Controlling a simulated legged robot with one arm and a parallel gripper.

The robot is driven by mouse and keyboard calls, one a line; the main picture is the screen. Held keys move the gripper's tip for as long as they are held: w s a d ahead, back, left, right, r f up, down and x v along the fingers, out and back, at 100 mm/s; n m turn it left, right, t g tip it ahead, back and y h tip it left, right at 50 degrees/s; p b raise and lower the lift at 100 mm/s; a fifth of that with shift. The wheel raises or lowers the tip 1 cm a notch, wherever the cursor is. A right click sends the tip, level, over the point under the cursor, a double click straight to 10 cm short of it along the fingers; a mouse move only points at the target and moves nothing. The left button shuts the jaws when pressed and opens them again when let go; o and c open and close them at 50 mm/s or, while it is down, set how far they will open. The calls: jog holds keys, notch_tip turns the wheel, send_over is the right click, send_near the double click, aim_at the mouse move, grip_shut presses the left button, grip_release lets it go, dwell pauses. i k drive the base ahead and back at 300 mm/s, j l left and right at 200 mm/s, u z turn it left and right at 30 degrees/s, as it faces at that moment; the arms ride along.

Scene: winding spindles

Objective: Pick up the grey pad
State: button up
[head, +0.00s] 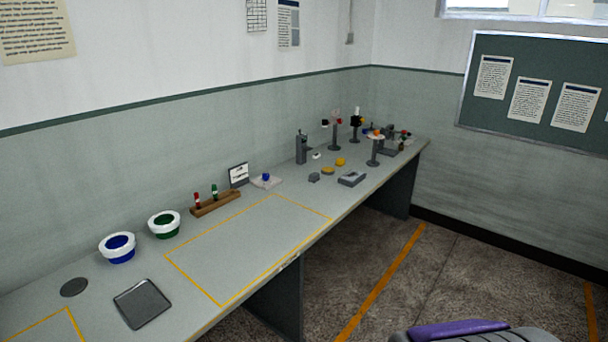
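Several grey things lie on the long workbench (245,290), and I cannot tell for sure which is the grey pad. A flat dark grey square with a raised rim (142,303) lies near the front edge at the lower left. A flat dark grey disc (74,287) lies to its left. A small grey block (314,177) and a low grey rectangular piece (352,179) lie farther along the bench. Nothing touches any of them from above. My gripper is not in view.
A wooden rack (215,203) holds red and green spools. Spindle stands (374,150) crowd the far end. A yellow-outlined bench area (248,248) is clear. A purple-and-grey object (460,330) shows at bottom right.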

aim_at(314, 177)
jog(key=i+l+u, duration=0.15)
jog(key=i+l, duration=0.2)
jog(key=i, duration=0.2)
jog(key=i+l+u, duration=0.15)
jog(key=i+l, duration=0.2)
jog(key=i, duration=0.2)
jog(key=i+l+u, duration=0.2)
jog(key=i+l, duration=0.25)
jog(key=i+l+u, duration=0.15)
jog(key=i+l, duration=0.35)
jog(key=i+l+u, duration=0.15)
jog(key=i+l, duration=0.3)
jog(key=l, duration=0.2)
jog(key=i+l+u, duration=0.15)
jog(key=i+l, duration=0.25)
jog(key=l, duration=0.25)
